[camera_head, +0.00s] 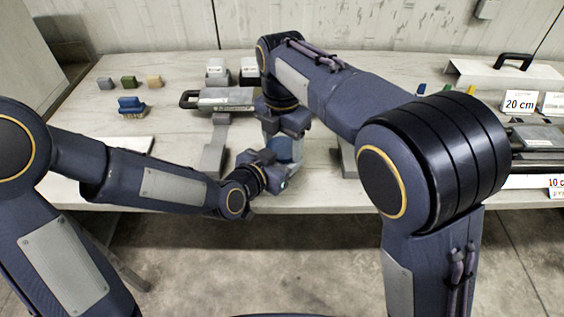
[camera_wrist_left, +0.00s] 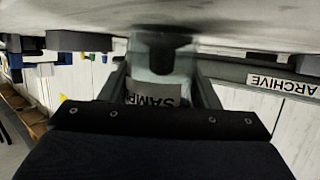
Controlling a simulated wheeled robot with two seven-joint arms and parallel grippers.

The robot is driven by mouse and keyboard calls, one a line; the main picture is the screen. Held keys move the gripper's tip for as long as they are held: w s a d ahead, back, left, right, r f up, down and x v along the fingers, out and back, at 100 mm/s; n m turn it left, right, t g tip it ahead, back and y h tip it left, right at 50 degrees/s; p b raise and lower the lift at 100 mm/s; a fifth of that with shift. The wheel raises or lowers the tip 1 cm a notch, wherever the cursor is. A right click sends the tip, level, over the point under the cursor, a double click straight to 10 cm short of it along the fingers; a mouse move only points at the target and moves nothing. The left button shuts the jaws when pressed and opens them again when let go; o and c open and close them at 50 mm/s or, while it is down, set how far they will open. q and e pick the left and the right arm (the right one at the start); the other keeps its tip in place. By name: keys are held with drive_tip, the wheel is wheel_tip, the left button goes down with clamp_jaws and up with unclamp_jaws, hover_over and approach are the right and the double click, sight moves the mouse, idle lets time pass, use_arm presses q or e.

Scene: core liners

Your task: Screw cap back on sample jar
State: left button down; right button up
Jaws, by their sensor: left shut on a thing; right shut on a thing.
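The sample jar (camera_head: 281,149) is a pale bluish, see-through jar near the table's front edge. In the left wrist view the jar (camera_wrist_left: 155,75) stands between my left fingers, its "SAMP…" label upside down. My left gripper (camera_head: 273,166) is shut on the jar's lower part from the left. My right gripper (camera_head: 283,121) points down right over the jar's top and is shut on the cap. The cap is hidden between the right fingers, so I cannot tell how it sits on the jar's rim.
A grey tool case (camera_head: 225,99) lies behind the jar. A blue brush (camera_head: 131,107) and several small blocks are at the left. A "20 cm" sign (camera_head: 519,102) and grey core trays are at the right. The left table has bare room (camera_head: 175,125).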

drive_tip(key=o, duration=1.1)
drive_tip(key=shift+r, duration=2.25)
drive_tip(key=shift+c, duration=0.6)
